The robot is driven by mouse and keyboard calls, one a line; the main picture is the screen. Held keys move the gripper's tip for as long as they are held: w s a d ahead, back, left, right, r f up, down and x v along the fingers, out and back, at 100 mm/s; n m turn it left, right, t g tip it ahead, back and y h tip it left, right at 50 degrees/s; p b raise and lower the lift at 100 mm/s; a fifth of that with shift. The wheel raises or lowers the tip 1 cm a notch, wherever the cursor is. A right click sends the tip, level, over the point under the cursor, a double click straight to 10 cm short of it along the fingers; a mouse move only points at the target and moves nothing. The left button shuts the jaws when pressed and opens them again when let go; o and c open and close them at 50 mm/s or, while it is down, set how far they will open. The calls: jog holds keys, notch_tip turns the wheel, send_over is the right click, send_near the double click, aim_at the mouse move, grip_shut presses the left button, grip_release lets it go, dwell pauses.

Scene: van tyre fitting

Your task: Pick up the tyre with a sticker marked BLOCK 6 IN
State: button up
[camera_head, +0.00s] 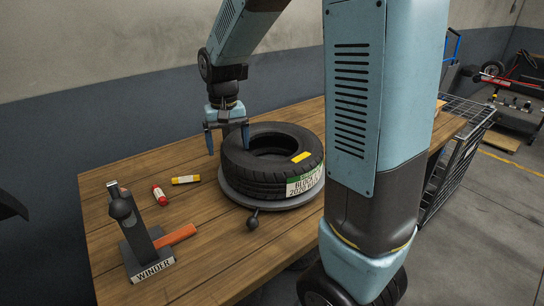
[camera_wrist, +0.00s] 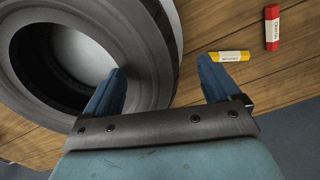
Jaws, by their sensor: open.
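A black tyre (camera_head: 258,172) lies flat on a grey round turntable (camera_head: 258,201) on the wooden bench. My gripper (camera_head: 228,146) is open and empty at the tyre's far left edge. In the wrist view the tyre (camera_wrist: 150,60) fills the left side. One finger is over the tyre's rim, and the other is outside it above the bench.
A yellow stick (camera_head: 186,179) and a red stick (camera_head: 160,195) lie left of the tyre. A wire rack (camera_head: 458,160) stands right of the bench.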

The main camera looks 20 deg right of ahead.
jog(key=shift+d+f, duration=0.2)
jog(key=shift+f, duration=2.55)
jog(key=shift+c, duration=0.4)
grip_shut()
jog(key=shift+r, duration=0.15)
